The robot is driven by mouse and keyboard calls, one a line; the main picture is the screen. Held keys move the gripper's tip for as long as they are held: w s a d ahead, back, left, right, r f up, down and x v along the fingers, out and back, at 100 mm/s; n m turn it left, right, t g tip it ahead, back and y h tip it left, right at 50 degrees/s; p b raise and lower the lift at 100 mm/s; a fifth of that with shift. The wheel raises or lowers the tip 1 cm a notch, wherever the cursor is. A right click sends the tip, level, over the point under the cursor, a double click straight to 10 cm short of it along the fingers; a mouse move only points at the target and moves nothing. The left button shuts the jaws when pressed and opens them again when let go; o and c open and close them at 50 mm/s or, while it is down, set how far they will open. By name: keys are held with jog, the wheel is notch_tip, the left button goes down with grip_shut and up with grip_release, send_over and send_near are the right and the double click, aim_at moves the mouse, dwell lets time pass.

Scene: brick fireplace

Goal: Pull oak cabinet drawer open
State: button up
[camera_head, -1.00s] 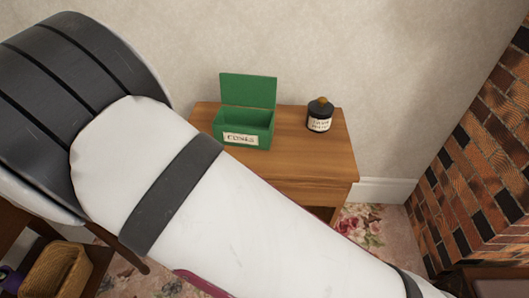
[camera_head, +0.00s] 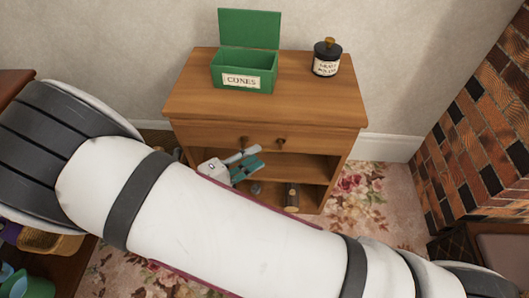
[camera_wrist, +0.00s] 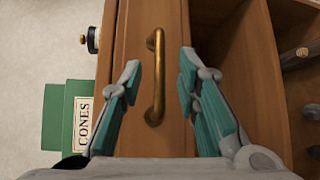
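The oak cabinet (camera_head: 180,110) stands against the wall in the head view, with its drawer front (camera_head: 215,134) looking closed. A brass bar handle (camera_wrist: 158,75) on the drawer front (camera_wrist: 133,60) shows in the wrist view. In the head view, my arm covers the cabinet's lower left, and only the handle's two ends are clear. My gripper (camera_wrist: 159,72) is open, with one teal finger on each side of the handle and gaps visible between them. In the head view, my gripper (camera_head: 250,156) is just below the handle, partly hidden by my arm.
A green CONES box (camera_head: 243,75) with its lid up and a dark jar (camera_head: 326,60) stand on the cabinet top. Below the drawer is an open shelf with a log-like object (camera_head: 292,197). A brick fireplace (camera_head: 480,150) stands at right. Floral carpet (camera_head: 355,190) lies in front.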

aim_at(265, 150)
jog(key=shift+b+x, duration=0.5)
jog(key=shift+x, duration=1.8)
grip_shut()
